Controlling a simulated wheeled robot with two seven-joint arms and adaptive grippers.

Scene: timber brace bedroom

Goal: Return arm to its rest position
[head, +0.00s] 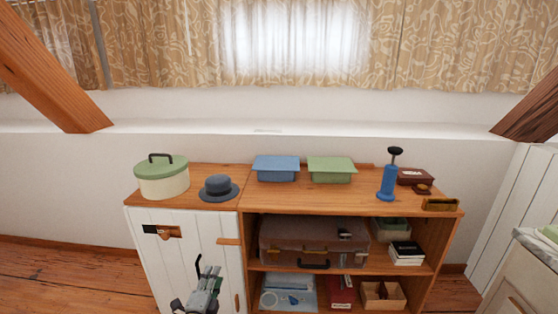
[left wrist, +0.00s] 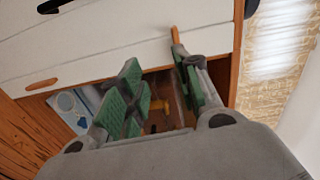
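My left gripper (head: 206,273) is low in the head view, in front of the cabinet's white plank door (head: 180,255). The left wrist view shows its two green-padded fingers (left wrist: 157,68) spread apart with nothing held between them. The white door (left wrist: 130,45) fills the upper part of that view, and a small wooden piece (left wrist: 175,35) shows by the right fingertip. I cannot tell whether the finger touches it. My right gripper is in neither view.
On the wooden cabinet top (head: 280,200) stand a green-lidded round box (head: 162,180), a blue-grey hat (head: 218,188), blue (head: 276,168) and green (head: 331,170) boxes and a blue pump-like item (head: 388,182). Sloping timber braces (head: 50,75) flank the scene.

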